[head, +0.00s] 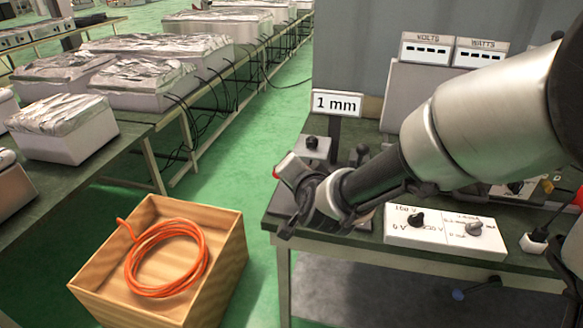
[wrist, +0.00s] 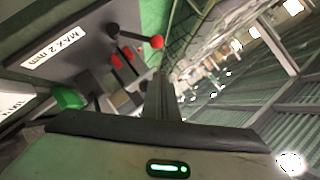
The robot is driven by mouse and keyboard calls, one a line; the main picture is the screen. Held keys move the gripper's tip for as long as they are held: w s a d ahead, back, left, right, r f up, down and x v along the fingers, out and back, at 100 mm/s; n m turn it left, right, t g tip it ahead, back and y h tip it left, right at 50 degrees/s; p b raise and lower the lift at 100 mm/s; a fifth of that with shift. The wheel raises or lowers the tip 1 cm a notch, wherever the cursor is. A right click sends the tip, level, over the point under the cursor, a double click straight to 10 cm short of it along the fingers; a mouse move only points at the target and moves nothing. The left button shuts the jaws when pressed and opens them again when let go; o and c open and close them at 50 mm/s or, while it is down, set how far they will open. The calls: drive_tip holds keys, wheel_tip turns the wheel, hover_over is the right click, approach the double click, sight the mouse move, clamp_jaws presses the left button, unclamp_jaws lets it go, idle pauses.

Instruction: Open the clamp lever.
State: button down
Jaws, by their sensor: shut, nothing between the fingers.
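In the wrist view, the clamp lever is a dark rod with a red ball knob (wrist: 157,41) at its end, sticking out near the top centre. Next to its base are small red parts (wrist: 122,58) and dark clamp parts. My gripper (wrist: 160,76) is shut and empty; its narrow dark fingers point up the picture, just below the red knob with a gap in the picture. Whether they touch the lever is unclear. In the head view, my dark wrist hangs over the left end of the green bench (head: 345,228) and hides most of the clamp.
A "1 mm" sign (head: 338,103) stands behind my arm. A white control box (head: 445,238) with knobs sits at the bench's front. A wooden crate (head: 215,262) with an orange cable coil (head: 140,285) is left of the bench. A "MAX 2 mm" label (wrist: 54,49) and green button (wrist: 68,97) lie left.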

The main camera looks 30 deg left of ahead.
drive_tip(key=v, duration=0.3)
drive_tip(key=shift+s+d+r, duration=0.1)
drive_tip(key=shift+s+r, duration=0.1)
drive_tip(key=shift+r, duration=0.1)
